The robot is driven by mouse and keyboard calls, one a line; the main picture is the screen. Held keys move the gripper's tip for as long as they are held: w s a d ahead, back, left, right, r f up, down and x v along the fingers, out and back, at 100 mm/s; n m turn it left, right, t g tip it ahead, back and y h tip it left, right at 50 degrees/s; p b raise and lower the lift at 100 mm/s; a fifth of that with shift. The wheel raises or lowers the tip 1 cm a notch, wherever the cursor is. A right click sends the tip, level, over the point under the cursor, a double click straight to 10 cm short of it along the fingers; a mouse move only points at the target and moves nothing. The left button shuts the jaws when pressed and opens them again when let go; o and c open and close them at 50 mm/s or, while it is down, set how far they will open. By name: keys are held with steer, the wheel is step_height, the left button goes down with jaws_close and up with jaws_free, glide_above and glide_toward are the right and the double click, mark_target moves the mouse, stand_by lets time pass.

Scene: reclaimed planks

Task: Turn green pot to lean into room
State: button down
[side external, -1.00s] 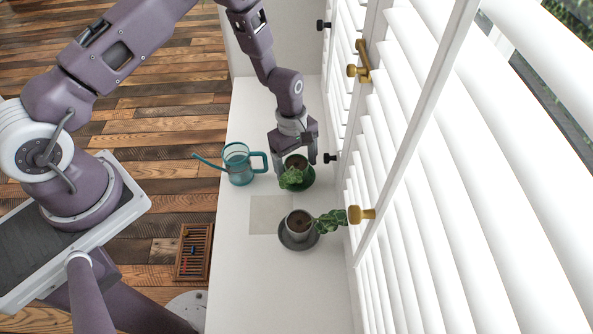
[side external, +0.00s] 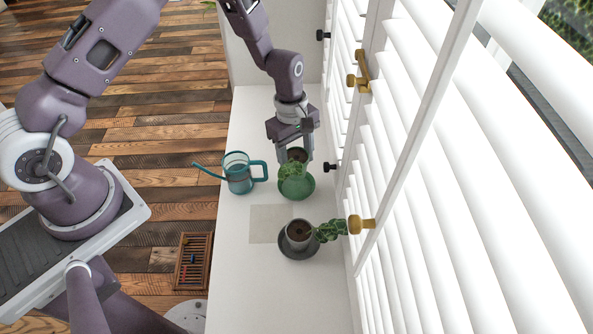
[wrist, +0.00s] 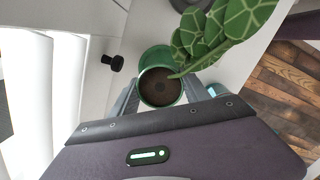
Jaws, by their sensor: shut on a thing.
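The green pot (side external: 297,155) holds dark soil and a leafy plant whose leaves (side external: 292,171) hang over its near side in the side view. My gripper (side external: 296,154) is shut on the pot and holds it raised above its green saucer (side external: 298,189). In the wrist view the pot (wrist: 160,87) sits between my fingers, with the patterned leaves reaching up and right. Part of the saucer (wrist: 152,54) shows behind the rim. The pot's lower body is mostly hidden.
A teal watering can (side external: 238,176) stands left of the pot. A grey pot (side external: 298,235) on a dark saucer stands nearer the camera, its plant leaning right toward white shutters (side external: 400,170). A pale square (side external: 270,224) lies on the sill. Brass and black knobs protrude from the shutters.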

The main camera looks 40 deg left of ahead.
mark_target(297, 172)
step_height(297, 172, up, 7)
stand_by(0.5)
step_height(297, 172, down, 10)
steer(key=m, duration=0.4)
steer(key=shift+r+g, duration=0.2)
steer(key=shift+g, duration=0.1)
steer(key=shift+f, duration=1.45)
steer(key=shift+c, duration=2.2)
jaws_free()
